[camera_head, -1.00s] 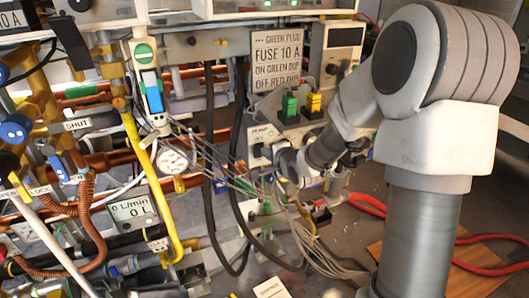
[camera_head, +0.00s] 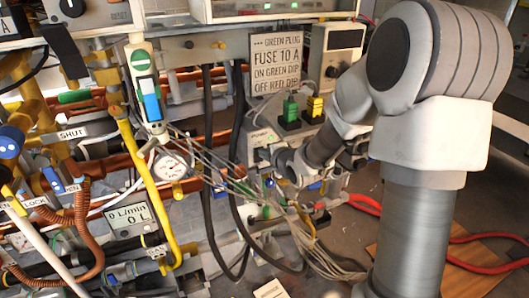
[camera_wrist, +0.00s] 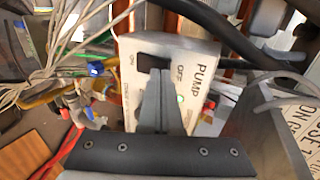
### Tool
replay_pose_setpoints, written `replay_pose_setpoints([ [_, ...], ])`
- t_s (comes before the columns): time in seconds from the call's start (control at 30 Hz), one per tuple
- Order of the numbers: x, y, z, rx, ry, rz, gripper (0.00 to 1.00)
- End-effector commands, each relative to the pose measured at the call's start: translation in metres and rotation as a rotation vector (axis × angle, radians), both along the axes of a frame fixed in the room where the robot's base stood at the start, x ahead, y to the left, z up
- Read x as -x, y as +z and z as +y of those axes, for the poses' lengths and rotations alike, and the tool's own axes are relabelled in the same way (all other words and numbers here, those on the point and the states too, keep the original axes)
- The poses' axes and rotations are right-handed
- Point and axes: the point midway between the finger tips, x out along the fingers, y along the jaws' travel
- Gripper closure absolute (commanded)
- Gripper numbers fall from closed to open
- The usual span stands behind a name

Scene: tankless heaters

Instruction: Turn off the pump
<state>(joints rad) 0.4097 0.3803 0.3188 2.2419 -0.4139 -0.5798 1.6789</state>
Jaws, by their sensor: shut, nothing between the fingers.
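The pump box (camera_wrist: 200,55) is a pale box marked PUMP, ON and OFF in the wrist view. Its black rocker switch (camera_wrist: 155,63) lies between the ON mark at left and the OFF mark at right. A small green light (camera_wrist: 180,98) shows beside my fingers. My gripper (camera_wrist: 161,74) is shut and empty, its tips over the switch's lower edge near the OFF side. I cannot tell whether they touch, and they hide part of the box face. In the head view the pump box (camera_head: 260,137) is partly hidden behind my gripper (camera_head: 278,158).
A bundle of grey wires (camera_head: 225,165) and black hoses run close by. Green and yellow plugs (camera_head: 315,106) stand just above the pump box, below the fuse sign (camera_head: 277,62). The flow meter (camera_head: 130,218) reads 0 L/min. A red cable (camera_head: 365,202) lies at right.

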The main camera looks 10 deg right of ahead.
Motion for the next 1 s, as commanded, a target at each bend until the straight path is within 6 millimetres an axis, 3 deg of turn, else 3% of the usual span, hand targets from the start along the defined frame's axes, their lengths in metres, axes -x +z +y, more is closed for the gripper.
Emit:
replay_pose_setpoints([
  [0.07, -0.003, 0.009, 0.001, 0.003, 0.0, 0.021, 1.0],
  [0.33, -0.003, 0.002, 0.001, 0.005, 0.0, 0.026, 1.0],
  [1.0, -0.006, 0.023, 0.001, 0.006, 0.0, 0.015, 1.0],
])
